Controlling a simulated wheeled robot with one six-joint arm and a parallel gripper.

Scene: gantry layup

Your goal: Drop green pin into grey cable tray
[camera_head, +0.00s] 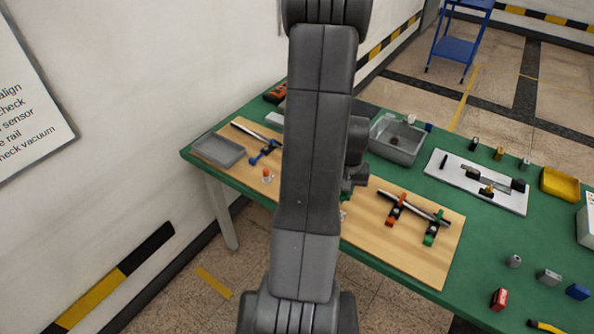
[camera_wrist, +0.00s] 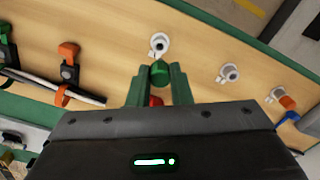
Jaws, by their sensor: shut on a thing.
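My gripper (camera_wrist: 159,70) has green fingers closed on the green pin (camera_wrist: 160,76), in the wrist view. The pin is over the wooden board, close to a white ring-shaped holder (camera_wrist: 159,44); I cannot tell its height. In the head view my arm hides most of the gripper and the pin. A shallow grey tray (camera_head: 218,150) lies at the left end of the board, and looks empty. A deeper grey bin (camera_head: 397,138) stands behind the board, with something small in it. I cannot tell for certain which is the cable tray.
More white holders stand on the board; one (camera_wrist: 228,73) is empty, another has an orange pin (camera_head: 267,174). A blue clamp (camera_head: 264,152) is near the shallow tray. Orange (camera_head: 396,209) and green (camera_head: 433,229) clamps hold a rod at right. A white board (camera_head: 475,181) lies behind.

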